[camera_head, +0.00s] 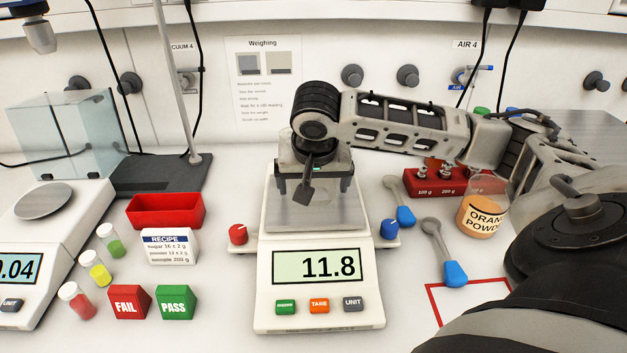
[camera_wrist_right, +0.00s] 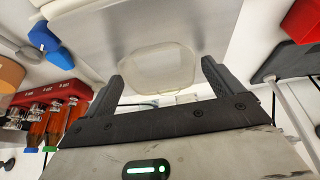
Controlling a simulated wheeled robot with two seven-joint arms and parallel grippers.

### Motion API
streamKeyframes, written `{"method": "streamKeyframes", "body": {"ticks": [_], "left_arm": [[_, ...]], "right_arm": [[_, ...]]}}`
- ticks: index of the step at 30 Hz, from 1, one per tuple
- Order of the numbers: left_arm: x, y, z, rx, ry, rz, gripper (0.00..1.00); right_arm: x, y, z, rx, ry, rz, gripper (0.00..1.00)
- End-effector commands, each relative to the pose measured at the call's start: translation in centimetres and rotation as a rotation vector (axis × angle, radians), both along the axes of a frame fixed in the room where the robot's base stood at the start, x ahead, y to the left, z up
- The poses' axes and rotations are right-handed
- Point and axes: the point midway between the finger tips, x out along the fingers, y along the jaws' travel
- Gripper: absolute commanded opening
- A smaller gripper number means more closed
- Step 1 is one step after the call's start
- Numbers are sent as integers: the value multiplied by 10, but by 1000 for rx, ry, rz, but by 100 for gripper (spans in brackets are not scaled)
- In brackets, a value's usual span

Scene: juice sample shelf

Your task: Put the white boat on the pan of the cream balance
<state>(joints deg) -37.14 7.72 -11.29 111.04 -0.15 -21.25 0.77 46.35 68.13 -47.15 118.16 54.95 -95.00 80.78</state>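The cream balance (camera_head: 264,312) stands in the middle of the bench, its display reading 11.8. Its square metal pan (camera_head: 290,215) lies under my right gripper (camera_head: 314,190). The right wrist view also shows the pan (camera_wrist_right: 105,40). A pale, translucent, eight-sided dish, which looks like the white boat (camera_wrist_right: 155,72), shows over the pan between the spread fingertips of my right gripper (camera_wrist_right: 168,75). Gaps show beside it, so the gripper looks open. Whether the boat rests flat on the pan is hard to tell. In the head view my gripper hides most of it. My left gripper is not in view.
A second balance (camera_head: 62,240) with a glass shield stands at left. A red tray (camera_head: 165,211), recipe card (camera_head: 170,248), vials and FAIL (camera_head: 129,302) and PASS (camera_head: 176,302) blocks lie between. Blue-handled spoons (camera_head: 455,273) and an orange powder jar (camera_head: 481,217) are at right.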

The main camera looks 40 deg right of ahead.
Motion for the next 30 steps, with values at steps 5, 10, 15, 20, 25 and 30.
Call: {"method": "streamKeyframes", "body": {"ticks": [5, 10, 15, 20, 25, 30], "left_arm": [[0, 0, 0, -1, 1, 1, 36], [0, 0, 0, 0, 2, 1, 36], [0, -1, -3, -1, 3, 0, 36], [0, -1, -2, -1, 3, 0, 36], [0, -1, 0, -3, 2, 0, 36], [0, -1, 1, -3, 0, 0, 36]], "right_arm": [[0, 0, 0, 0, 0, 0, 93], [0, 0, 4, 0, -2, -1, 93], [-6, 6, 25, 1, -6, 1, 93], [-16, 16, 60, 1, -7, 3, 93], [-27, 24, 93, 0, -7, 3, 93], [-32, 28, 109, -1, -4, 1, 93]]}}
